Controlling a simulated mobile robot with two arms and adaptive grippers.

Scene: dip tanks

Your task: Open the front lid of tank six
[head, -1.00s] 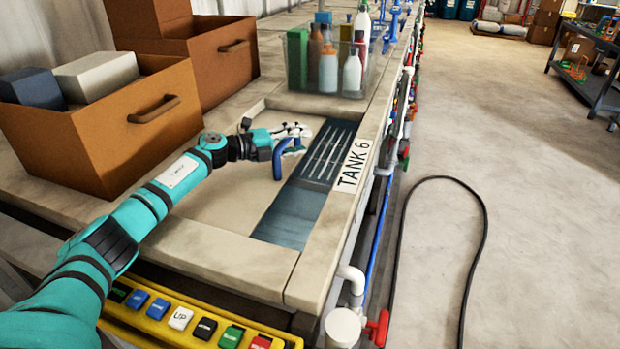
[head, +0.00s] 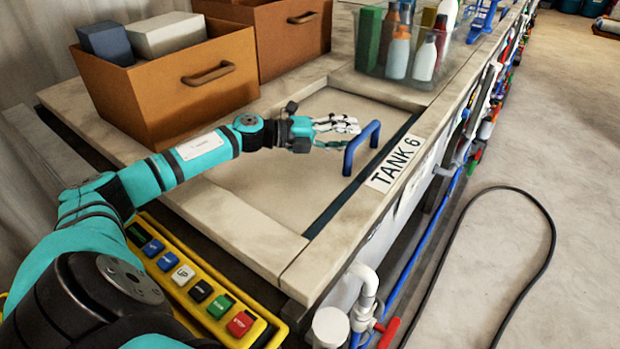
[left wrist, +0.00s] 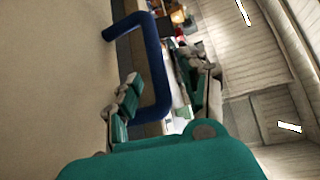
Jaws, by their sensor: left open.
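The tank six lid (head: 280,165) is a flat beige panel with an upright blue handle (head: 362,147) near its right edge. A narrow dark gap (head: 340,205) runs between the lid and the rim carrying the TANK 6 label (head: 396,162). My left gripper (head: 340,127) is open over the lid, its fingertips close to the handle's left side. In the left wrist view the blue handle (left wrist: 158,75) shows between the two spread fingers of the gripper (left wrist: 160,95); I cannot tell whether they touch it. My right gripper is not in view.
A brown box (head: 165,100) with two blocks stands left of the lid, with another brown box (head: 290,40) behind. A clear bin (head: 400,60) of bottles stands beyond the lid. A yellow button panel (head: 195,285) lies at the near edge. A hose (head: 550,235) lies on the floor.

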